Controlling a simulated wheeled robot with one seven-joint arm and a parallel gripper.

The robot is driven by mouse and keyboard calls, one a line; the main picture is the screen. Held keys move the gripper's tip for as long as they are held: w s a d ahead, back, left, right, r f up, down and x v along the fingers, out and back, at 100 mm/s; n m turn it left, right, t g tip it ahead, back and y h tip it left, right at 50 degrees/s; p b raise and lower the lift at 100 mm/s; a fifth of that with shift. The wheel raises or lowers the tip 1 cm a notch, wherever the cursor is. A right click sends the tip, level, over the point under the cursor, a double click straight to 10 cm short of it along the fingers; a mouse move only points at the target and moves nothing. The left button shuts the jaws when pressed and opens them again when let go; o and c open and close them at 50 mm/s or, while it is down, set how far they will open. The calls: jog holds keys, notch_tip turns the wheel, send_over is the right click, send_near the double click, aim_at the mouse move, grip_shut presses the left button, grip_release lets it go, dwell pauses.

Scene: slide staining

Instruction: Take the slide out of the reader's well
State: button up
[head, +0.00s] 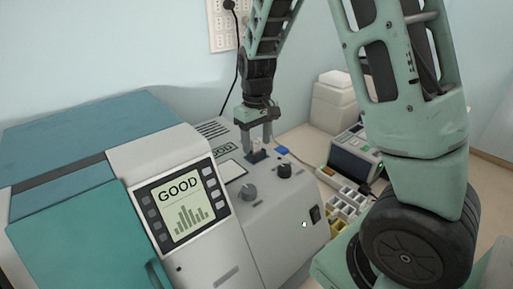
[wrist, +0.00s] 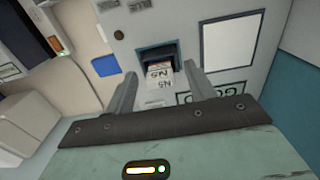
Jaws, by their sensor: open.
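The slide (wrist: 159,78) is a pale strip with printed letters and a reddish end. In the wrist view it sticks out of the dark well (wrist: 156,52) in the grey top of the reader (head: 283,221). My gripper (wrist: 161,72) is open, with one finger on each side of the slide and a visible gap on both sides. In the head view my gripper (head: 258,147) points down over the well, and its fingers hide most of the slide there. The reader's screen (head: 180,208) shows GOOD above a bar chart.
A white panel (wrist: 229,43) lies beside the well. A blue piece (head: 282,150) lies on the table behind. A compartmented tray (head: 346,203) and a device with a dark screen (head: 352,165) stand to the right.

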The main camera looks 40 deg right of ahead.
jog(key=shift+f, duration=0.15)
jog(key=shift+c, duration=0.3)
jog(key=c, duration=1)
